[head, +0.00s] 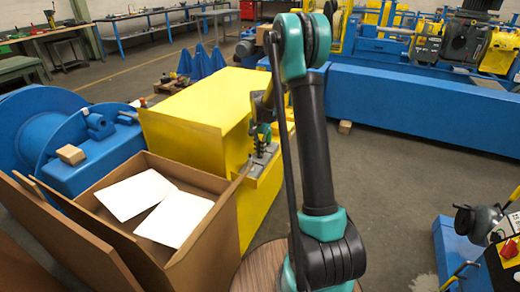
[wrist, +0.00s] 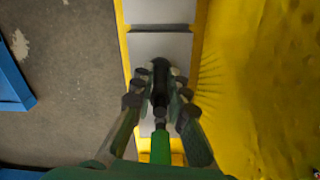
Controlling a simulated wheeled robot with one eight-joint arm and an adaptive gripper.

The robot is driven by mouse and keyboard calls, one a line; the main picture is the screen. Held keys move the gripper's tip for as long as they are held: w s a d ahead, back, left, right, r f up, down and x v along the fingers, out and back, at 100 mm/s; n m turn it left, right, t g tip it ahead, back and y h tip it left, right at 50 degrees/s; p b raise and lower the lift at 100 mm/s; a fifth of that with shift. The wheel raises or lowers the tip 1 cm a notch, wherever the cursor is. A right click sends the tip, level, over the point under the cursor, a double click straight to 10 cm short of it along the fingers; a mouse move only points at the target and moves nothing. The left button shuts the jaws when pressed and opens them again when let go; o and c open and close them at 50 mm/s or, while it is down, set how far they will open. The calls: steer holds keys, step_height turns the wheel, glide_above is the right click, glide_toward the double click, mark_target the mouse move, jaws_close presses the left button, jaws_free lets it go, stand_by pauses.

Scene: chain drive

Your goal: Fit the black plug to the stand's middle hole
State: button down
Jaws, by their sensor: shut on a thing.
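The black plug (wrist: 159,90) is a dark upright-looking cylinder between my gripper's fingers in the wrist view. My gripper (wrist: 160,98) is shut on it, with a finger on each side, above the grey stand (wrist: 161,47). The stand is a light grey strip with dark cross lines on a yellow ledge. In the head view my gripper (head: 263,136) is over the stand (head: 262,160), partly behind my arm. The middle hole is hidden under the gripper and plug. I cannot tell whether the plug touches the stand.
A yellow machine body (head: 200,110) rises beside the stand. An open cardboard box (head: 205,240) with white sheets stands in front of it at the left. A long blue beam (head: 430,105) lies behind at the right. Grey floor (head: 400,185) at the right is mostly clear.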

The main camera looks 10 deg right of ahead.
steer(key=c, duration=1.4)
jaws_free()
steer(key=shift+f, duration=0.1)
step_height(320, 180, up, 12)
steer(key=s+d+f+n+t, duration=0.1)
steer(key=s+f+n, duration=0.1)
steer(key=s, duration=0.9)
steer(key=s+d+f+n+t, duration=0.1)
steer(key=s+n, duration=0.3)
steer(key=s, duration=0.7)
steer(key=s+d+f+n+t, duration=0.2)
steer(key=s+f+n, duration=0.1)
steer(key=s, duration=0.9)
